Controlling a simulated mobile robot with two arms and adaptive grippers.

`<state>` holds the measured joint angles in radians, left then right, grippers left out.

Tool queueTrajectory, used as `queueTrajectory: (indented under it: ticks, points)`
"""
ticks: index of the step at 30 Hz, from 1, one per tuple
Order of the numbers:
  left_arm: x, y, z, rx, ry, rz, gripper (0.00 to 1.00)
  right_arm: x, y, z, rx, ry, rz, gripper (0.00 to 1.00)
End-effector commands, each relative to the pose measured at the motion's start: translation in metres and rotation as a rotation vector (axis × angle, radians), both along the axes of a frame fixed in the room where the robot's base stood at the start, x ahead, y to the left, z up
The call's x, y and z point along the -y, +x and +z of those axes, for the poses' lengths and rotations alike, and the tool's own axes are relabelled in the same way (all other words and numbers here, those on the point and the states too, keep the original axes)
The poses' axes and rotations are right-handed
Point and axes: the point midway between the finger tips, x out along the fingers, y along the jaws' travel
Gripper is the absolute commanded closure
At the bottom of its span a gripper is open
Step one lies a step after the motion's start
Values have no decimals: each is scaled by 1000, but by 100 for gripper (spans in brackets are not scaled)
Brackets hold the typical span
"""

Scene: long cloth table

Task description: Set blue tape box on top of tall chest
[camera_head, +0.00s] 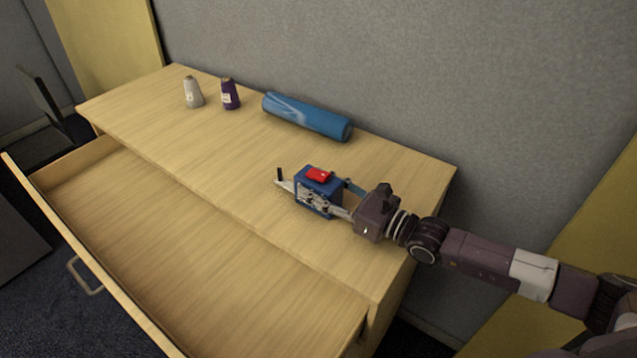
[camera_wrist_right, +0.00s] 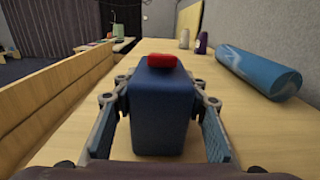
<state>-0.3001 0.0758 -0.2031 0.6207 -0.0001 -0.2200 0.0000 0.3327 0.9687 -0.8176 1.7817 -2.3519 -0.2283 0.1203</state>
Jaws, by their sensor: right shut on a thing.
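The blue tape box (camera_head: 323,187), with a red piece (camera_head: 319,174) on top, is at the right part of the wooden chest's top (camera_head: 230,145). My right gripper (camera_head: 312,192) is shut on it, one finger on each side. In the right wrist view the box (camera_wrist_right: 162,108) stands upright between the fingers. Its base looks at or very near the chest top; I cannot tell if it touches. My left gripper is not in view.
A blue roll (camera_head: 307,116) lies at the back by the grey wall. A grey cone spool (camera_head: 193,92) and a purple cone spool (camera_head: 230,94) stand at the back left. The empty drawer (camera_head: 170,240) is pulled out in front.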

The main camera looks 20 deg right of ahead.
Motion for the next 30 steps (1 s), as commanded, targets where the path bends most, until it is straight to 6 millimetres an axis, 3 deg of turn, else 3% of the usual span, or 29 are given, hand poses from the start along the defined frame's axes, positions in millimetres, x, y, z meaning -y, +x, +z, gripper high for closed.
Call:
queueTrajectory:
  ticks: [10, 11, 15, 26, 30]
  points:
    - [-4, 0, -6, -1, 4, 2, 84, 0, 0, -2, 3, 2, 0, 95]
    - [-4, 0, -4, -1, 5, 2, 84, 0, 0, -2, -1, 1, -1, 57]
    - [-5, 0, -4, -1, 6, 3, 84, 0, 0, -2, -1, 1, -1, 43]
    - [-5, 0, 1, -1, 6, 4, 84, 0, 0, 2, -1, 1, -1, 43]
    - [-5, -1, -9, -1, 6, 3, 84, 12, -14, -5, -5, -4, -1, 43]
